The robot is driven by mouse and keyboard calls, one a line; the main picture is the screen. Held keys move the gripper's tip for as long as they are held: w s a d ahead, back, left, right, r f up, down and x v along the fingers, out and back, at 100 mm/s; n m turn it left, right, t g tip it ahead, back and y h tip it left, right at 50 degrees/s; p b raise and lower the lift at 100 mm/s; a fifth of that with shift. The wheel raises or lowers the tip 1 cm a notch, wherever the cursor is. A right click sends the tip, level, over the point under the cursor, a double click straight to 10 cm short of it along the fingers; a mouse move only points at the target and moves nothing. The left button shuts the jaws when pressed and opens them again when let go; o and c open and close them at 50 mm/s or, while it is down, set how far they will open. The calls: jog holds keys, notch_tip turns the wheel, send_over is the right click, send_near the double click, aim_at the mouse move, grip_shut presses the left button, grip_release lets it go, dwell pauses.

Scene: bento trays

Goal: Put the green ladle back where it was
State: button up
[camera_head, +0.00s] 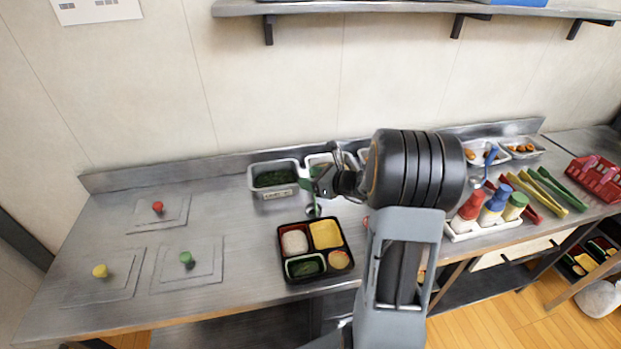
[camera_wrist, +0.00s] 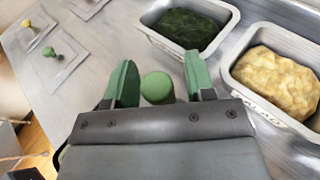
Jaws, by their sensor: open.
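The green ladle shows in the wrist view as a round green handle end (camera_wrist: 157,87) between my fingers. In the head view its metal bowl (camera_head: 313,210) seems to hang just behind the bento tray (camera_head: 288,280); my gripper hides part of the handle. My gripper (camera_head: 324,184) is open, with its green fingers on either side of the handle and gaps showing in the wrist view (camera_wrist: 160,82). A metal bin of dark green food (camera_head: 275,179) stands just left of my gripper.
More food bins (camera_wrist: 275,85) run along the back, partly behind my arm. Three lids with red, yellow and green knobs (camera_head: 187,260) lie on the left. Bottles (camera_head: 495,203), tongs (camera_head: 550,192) and a red basket (camera_head: 597,178) stand on the right.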

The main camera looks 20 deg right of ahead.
jog(key=v, duration=1.1)
jog(key=s+a+n+g+h, duration=0.4)
jog(key=s+a+n, duration=0.2)
jog(key=n, duration=0.8)
jog(key=s+a+n+g+h, duration=0.4)
jog(key=s+a+n, duration=0.3)
jog(key=n, duration=0.8)
jog(key=shift+s+a+n+g+b, duration=0.2)
jog(key=shift+a+n+g+b, duration=0.1)
jog(key=shift+a, duration=1.2)
